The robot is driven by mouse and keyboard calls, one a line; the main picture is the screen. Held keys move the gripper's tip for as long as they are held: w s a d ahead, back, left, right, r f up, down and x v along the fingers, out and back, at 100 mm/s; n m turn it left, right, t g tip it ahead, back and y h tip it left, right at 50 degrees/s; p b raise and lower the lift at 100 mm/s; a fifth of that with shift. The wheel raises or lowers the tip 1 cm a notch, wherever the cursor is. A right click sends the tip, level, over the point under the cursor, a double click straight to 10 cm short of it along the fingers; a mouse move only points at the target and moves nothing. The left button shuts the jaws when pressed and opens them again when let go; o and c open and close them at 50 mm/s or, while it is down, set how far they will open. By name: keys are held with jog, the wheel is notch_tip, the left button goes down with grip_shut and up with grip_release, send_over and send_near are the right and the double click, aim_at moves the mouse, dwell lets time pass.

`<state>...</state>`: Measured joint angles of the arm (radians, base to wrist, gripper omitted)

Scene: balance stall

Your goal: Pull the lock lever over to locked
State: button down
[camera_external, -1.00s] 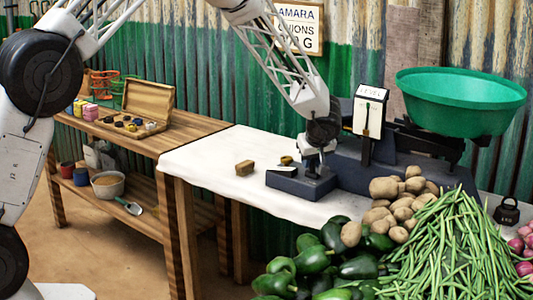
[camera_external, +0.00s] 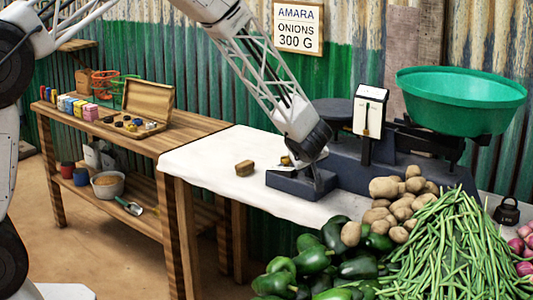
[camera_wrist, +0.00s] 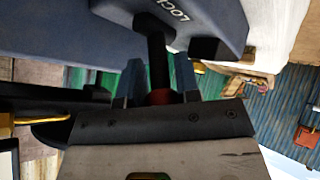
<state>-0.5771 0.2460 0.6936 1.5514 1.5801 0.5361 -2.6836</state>
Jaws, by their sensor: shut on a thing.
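The lock lever (camera_wrist: 157,62) is a dark rod with a reddish part near my end, standing out of a blue-grey block in the wrist view. The block bears white lettering reading "LOCK" (camera_wrist: 172,8). My gripper (camera_wrist: 159,88) is shut on the lever, one finger on each side of it. In the external view the lock block (camera_external: 290,184) sits on the white-covered table in front of the scale, and my gripper (camera_external: 317,172) reaches down to its top, tilted. The lever is mostly hidden by my gripper there, so its exact angle is hard to tell.
The scale (camera_external: 369,110) with a green pan (camera_external: 460,100) stands right behind the block. Potatoes (camera_external: 410,190), green beans (camera_external: 445,240) and peppers (camera_external: 310,262) crowd the front right. The white cloth (camera_external: 210,160) is mostly clear there.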

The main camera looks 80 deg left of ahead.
jog(key=shift+s+d+y, duration=0.15)
jog(key=shift+y, duration=0.15)
jog(key=shift+s+d+f+t+y, duration=0.1)
jog(key=shift+f+t+y, duration=0.05)
jog(key=shift+t+y, duration=0.35)
jog(key=c, duration=0.9)
grip_release()
jog(key=shift+d, duration=0.1)
jog(key=v, duration=0.7)
jog(key=shift+d+r, duration=0.2)
jog(key=shift+s, duration=0.1)
jog(key=shift+r, duration=0.1)
